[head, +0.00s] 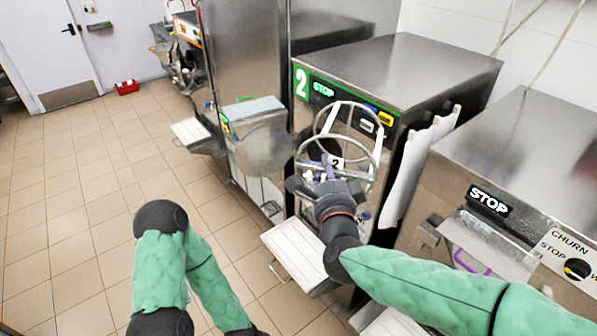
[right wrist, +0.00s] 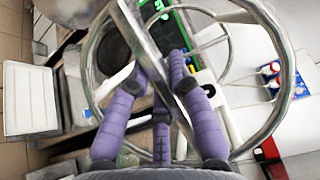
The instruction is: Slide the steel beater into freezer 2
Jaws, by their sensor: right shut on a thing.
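The steel beater (head: 376,158) is a frame of shiny rings and bars, held in front of freezer 2 (head: 410,68). My right gripper (head: 328,176) is shut on it, near its front end. In the right wrist view, the purple fingers (right wrist: 165,75) close around a beater bar, and the rings (right wrist: 285,75) surround them. A dark round opening (right wrist: 112,52) shows behind the rings, partly hidden by beater and fingers. How far the beater overlaps the opening in depth, I cannot tell. My left arm hangs low at the left, its gripper out of frame.
A round steel door (head: 263,152) stands at the left of freezer 2. A white shelf (head: 298,252) juts out below. Another freezer (head: 530,135) with a STOP label stands close on the right. Tiled floor (head: 60,235) is open at the left; a red crate (head: 127,87) lies far back.

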